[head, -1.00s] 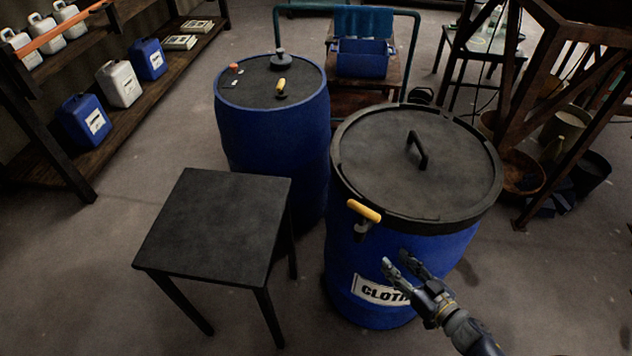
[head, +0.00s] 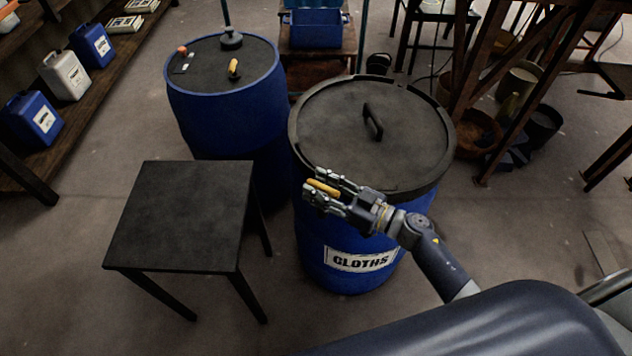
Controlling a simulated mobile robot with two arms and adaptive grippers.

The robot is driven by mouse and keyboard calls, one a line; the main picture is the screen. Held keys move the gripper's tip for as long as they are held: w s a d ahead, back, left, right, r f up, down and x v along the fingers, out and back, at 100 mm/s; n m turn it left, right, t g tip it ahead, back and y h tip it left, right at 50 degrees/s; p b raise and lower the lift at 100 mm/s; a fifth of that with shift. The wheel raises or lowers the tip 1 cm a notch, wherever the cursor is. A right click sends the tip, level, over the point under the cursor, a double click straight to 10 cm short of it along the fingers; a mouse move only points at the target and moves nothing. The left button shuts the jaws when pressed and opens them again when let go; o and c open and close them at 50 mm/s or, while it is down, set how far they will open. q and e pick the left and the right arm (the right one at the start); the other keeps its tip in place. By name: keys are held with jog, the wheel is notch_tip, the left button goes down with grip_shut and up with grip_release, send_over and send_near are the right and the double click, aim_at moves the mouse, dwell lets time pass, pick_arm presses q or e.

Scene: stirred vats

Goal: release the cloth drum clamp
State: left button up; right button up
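The cloth drum (head: 328,270) is a blue barrel with a white "CLOTHS" label (head: 362,260) on its front. Its dark round lid (head: 345,125) is on, with a black bar handle (head: 373,121) on top. The clamp's yellow handle (head: 323,188) shows at the front left of the rim. My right gripper (head: 313,183) is at this handle, one finger on each side of it. The fingers stand apart and look open; contact is too small to tell. The clamp's metal part is hidden behind the gripper. My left gripper is not in view.
A black side table (head: 180,215) stands left of the drum. A second blue drum (head: 225,110) with a yellow-handled fitting stands behind it. Shelves with jugs (head: 65,75) are at far left. A brown frame (head: 480,95) stands at right. The floor in front is clear.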

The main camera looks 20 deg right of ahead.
jog(key=shift+w+a, duration=0.35)
jog(key=shift+a, duration=0.05)
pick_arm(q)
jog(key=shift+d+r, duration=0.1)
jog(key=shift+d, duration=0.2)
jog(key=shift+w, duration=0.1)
pick_arm(e)
grip_shut()
